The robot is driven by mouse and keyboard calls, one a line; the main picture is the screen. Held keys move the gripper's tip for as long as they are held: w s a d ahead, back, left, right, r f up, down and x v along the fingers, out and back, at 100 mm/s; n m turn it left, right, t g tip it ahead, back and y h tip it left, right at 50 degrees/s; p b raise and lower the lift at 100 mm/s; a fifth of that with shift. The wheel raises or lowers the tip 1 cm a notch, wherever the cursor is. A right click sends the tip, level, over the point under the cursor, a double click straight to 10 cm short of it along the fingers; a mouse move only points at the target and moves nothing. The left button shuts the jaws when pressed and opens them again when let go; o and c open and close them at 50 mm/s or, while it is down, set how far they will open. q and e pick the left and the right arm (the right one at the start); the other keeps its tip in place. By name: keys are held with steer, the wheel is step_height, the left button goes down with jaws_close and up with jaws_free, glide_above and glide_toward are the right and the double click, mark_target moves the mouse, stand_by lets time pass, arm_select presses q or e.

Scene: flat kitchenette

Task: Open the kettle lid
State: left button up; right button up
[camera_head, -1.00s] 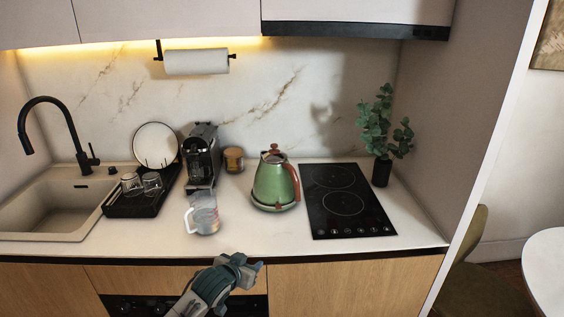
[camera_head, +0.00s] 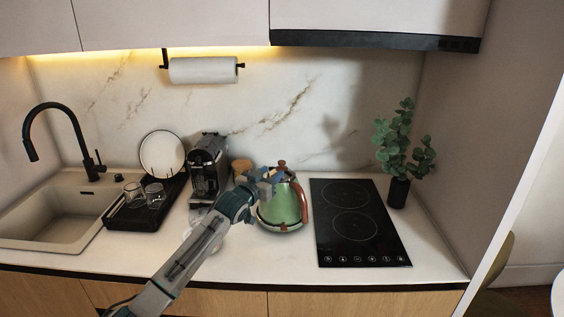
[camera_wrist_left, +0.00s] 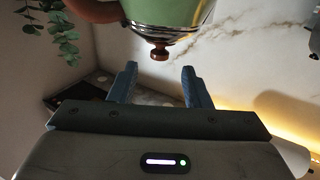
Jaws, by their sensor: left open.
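The green kettle (camera_head: 284,209) stands upright on the counter, left of the black hob. It has a reddish-brown handle (camera_head: 303,203) on its right side and a matching lid knob (camera_head: 282,164) on top. The lid looks closed. My left gripper (camera_head: 272,178) is in front of the kettle's upper left side and hides part of it. In the left wrist view the picture is upside down; the lid knob (camera_wrist_left: 160,52) shows beyond and between the two open blue fingers (camera_wrist_left: 158,84). Nothing is between the fingers. My right gripper is not in view.
A coffee machine (camera_head: 208,166) and a brown jar (camera_head: 241,167) stand left. My arm mostly covers a glass jug (camera_head: 192,240). A dish rack (camera_head: 134,217) stands beside the sink.

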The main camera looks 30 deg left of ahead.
mark_target(281, 166)
arm_select(q)
steer(key=w, duration=0.3)
steer(key=shift+w+a+p, duration=0.1)
steer(key=shift+w+p, duration=0.25)
steer(key=shift+w, duration=0.05)
steer(key=w, duration=0.3)
steer(key=shift+w+a+f, duration=0.15)
steer(key=shift+w+f, duration=0.05)
steer(key=shift+f, duration=0.05)
steer(key=shift+w, duration=0.3)
jaws_close()
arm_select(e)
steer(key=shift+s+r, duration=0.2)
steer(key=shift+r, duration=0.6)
